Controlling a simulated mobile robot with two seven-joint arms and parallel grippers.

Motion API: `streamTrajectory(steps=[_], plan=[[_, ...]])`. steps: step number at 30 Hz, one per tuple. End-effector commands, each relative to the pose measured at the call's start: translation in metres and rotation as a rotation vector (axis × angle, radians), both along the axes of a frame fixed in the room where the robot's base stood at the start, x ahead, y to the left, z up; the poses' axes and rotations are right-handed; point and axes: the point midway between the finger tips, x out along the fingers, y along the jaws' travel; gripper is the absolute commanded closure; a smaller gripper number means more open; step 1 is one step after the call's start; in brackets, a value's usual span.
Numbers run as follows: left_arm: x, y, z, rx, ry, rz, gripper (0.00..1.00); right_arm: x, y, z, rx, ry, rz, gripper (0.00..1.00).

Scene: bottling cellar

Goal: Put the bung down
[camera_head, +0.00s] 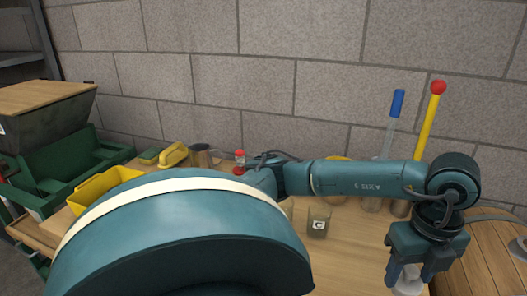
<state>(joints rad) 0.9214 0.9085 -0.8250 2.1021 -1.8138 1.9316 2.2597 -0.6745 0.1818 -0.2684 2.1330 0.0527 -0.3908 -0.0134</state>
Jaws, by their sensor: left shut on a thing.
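My left arm comes in from the left and reaches across to the right side of the head view. Its gripper (409,275) points down near the bottom right edge. The two blue fingers are shut on a pale grey piece, the bung (408,286), whose lower part is near or beyond the frame's bottom edge. I cannot tell whether the bung touches anything below. My right gripper is not in view.
A wooden table (350,262) lies under my arm, with a jar marked C (318,222) on it. A yellow bin (95,187), a metal cup (200,154), a blue-topped rod (397,104) and a red-topped yellow rod (430,118) stand around. A slatted wooden surface (495,262) is at right.

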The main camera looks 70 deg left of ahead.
Motion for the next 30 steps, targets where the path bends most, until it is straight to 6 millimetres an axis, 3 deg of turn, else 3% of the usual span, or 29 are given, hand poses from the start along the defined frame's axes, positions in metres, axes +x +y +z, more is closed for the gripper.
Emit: streamTrajectory(steps=[11, 18, 30], plan=[[-0.005, -0.002, -0.006, -0.002, 0.002, 0.002, 0.71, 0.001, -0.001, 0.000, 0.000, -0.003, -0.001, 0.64], [-0.005, -0.002, -0.048, 0.000, 0.005, 0.002, 0.71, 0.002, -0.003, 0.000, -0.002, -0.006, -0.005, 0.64], [-0.005, -0.002, -0.091, -0.001, 0.004, 0.002, 0.71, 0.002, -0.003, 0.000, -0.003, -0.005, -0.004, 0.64]])
